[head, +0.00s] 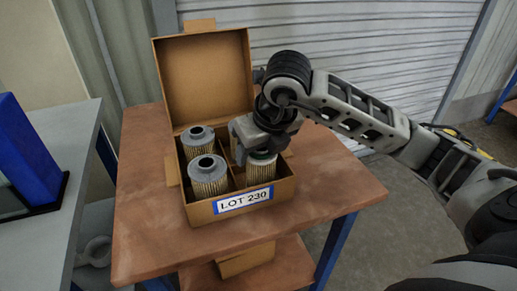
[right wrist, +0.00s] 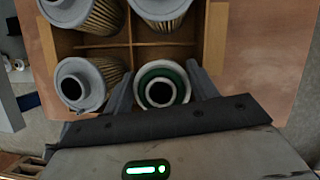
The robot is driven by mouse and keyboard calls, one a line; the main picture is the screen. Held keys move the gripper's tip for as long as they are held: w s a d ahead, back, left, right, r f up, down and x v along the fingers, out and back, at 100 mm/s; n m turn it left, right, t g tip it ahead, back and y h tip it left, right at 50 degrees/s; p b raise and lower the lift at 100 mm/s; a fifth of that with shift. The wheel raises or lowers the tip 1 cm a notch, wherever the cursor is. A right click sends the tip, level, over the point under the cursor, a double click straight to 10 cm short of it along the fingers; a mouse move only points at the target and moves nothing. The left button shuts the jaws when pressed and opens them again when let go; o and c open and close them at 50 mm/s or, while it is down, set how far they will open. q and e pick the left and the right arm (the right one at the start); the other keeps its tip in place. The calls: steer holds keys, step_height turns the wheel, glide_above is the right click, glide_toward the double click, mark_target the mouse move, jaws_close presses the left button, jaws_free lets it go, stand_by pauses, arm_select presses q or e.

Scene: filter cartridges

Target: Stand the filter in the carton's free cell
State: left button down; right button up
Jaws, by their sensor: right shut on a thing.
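The held filter (head: 261,171) has a pale pleated body and a green ring on its top. It is upright in the front right cell of the open carton (head: 198,214), its lower part hidden behind the front wall. My right gripper (head: 262,152) is shut on its top from above. In the right wrist view the filter's green and white end (right wrist: 163,87) sits between the two fingers (right wrist: 162,92). Grey-capped filters fill the other cells: front left (head: 208,176), back left (head: 198,141) and back right (right wrist: 160,12). My left gripper is not in view.
The carton stands on a brown table (head: 150,240), its lid (head: 205,75) raised at the back. A LOT 230 label (head: 243,200) is on its front. A grey bench (head: 50,150) with a blue object (head: 22,150) stands at left. The table's right side is clear.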

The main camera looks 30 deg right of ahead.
steer(key=shift+f+b, duration=0.2)
steer(key=shift+b, duration=0.1)
steer(key=o, duration=1.1)
steer(key=shift+r, duration=0.1)
steer(key=shift+r+p, duration=0.35)
steer(key=shift+r, duration=0.15)
steer(key=p+v, duration=0.1)
steer(key=v, duration=0.9)
steer(key=shift+s+r, duration=0.35)
steer(key=shift+r, duration=0.25)
